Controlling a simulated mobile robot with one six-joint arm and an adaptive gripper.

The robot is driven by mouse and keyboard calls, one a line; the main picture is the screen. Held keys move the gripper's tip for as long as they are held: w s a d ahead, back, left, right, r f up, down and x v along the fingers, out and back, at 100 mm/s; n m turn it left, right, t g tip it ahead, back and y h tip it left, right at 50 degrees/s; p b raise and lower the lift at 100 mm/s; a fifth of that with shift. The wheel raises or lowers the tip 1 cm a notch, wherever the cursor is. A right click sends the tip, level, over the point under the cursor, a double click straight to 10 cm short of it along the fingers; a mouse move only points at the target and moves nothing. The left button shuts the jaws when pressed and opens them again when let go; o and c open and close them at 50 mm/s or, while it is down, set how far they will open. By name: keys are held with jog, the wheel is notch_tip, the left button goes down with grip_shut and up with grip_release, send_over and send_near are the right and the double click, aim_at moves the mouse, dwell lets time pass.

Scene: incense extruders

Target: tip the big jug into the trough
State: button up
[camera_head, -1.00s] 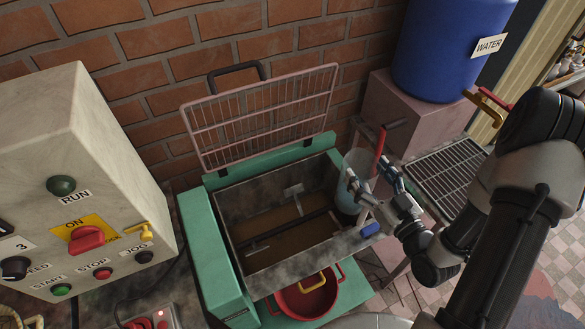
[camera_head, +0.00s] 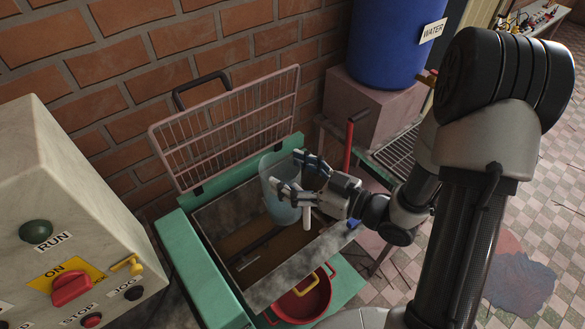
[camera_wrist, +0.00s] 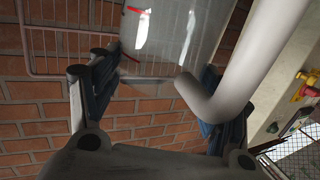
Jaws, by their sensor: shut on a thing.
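The big jug (camera_head: 280,196) is clear and bluish, with a thick white handle (camera_head: 307,216). My gripper (camera_head: 288,170) is shut on the jug and holds it above the open trough (camera_head: 283,267). The jug looks close to upright; I cannot tell its exact tilt or how full it is. In the wrist view the jug (camera_wrist: 175,35) is between the fingers of my gripper (camera_wrist: 160,80), with its handle (camera_wrist: 255,55) to the right and red marks on its wall. The trough is a grey metal box in a green frame, with brown material on its floor and a dark bar inside.
A pink wire guard (camera_head: 230,125) stands raised behind the trough. A red pot (camera_head: 303,297) stands in front of it. A red lever (camera_head: 348,146) is close on the right, near the blue water barrel (camera_head: 395,45). A control box (camera_head: 65,215) stands at the left.

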aim_at(277, 175)
jog(key=w+a+f+m+g+h+p, duration=0.1)
jog(key=g+h+p, duration=0.1)
jog(key=p, duration=0.8)
jog(key=w+f+m+g+h+p, duration=0.1)
jog(key=g+h+p, duration=0.2)
jog(key=p, duration=0.7)
jog(key=w+a+f+g+h+p, duration=0.1)
jog(key=g+h+p, duration=0.2)
jog(key=p, duration=0.8)
jog(key=shift+w+a+f+m+g, duration=0.3)
jog(key=shift+m+g, duration=0.1)
jog(key=shift+g, duration=0.1)
jog(key=shift+w+a+f+g+h+p, duration=0.2)
jog(key=shift+f+g+h+p, duration=0.2)
jog(key=shift+f+p, duration=0.3)
jog(key=shift+w+a+f+g, duration=0.2)
jog(key=shift+w+f+g, duration=0.1)
jog(key=shift+f, duration=0.25)
jog(key=shift+w+a+f+m+g+h+b, duration=0.25)
jog(key=shift+w+f+g+h+b, duration=0.15)
jog(key=shift+f+g+h+b, duration=0.3)
jog(key=shift+w+a+f+m+g+h+b, duration=0.15)
jog(key=shift+w+a+f+g+h+b, duration=0.2)
jog(key=shift+f+g+b, duration=0.35)
jog(key=shift+w+a+f+m+g+h+b, duration=0.2)
jog(key=shift+w+f+g+h+b, duration=0.3)
jog(key=shift+b, duration=0.45)
